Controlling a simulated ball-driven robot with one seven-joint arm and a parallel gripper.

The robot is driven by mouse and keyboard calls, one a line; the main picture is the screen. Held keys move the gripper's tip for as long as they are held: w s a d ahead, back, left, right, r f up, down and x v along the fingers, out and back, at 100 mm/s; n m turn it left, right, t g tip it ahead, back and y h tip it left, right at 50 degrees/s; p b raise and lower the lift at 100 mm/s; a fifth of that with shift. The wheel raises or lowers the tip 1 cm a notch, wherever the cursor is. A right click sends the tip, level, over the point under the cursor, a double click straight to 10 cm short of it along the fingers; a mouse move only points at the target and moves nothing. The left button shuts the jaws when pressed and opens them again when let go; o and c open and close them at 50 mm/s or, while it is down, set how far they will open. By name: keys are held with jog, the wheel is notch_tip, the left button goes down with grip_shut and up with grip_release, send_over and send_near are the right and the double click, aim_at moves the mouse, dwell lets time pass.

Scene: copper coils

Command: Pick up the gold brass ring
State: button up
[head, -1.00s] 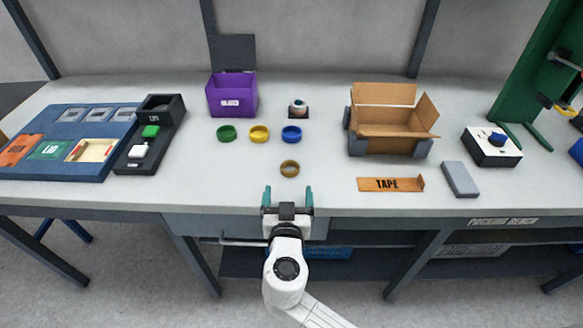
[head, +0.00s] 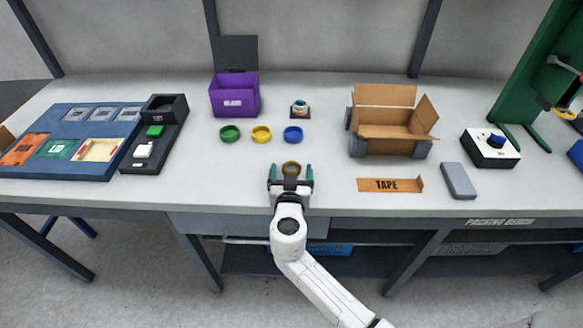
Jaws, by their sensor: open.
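The gold brass ring (head: 291,163) lies on the grey bench top, in front of a row of coloured rings. Only its upper part shows clearly; its near side is partly hidden by my gripper. My gripper (head: 291,171) is open, with one teal finger on the left of the ring and one on the right. The ring appears between the fingertips in the head view. I cannot tell the height of the fingers above the bench or whether they touch the ring.
Behind stand green (head: 230,134), yellow (head: 262,134) and blue (head: 293,134) rings, and a small coil on a dark base (head: 300,112). A purple box (head: 235,104) stands behind them. Bench left of the gripper is clear.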

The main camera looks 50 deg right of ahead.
jog(key=shift+c, duration=0.2)
jog(key=c, duration=1.2)
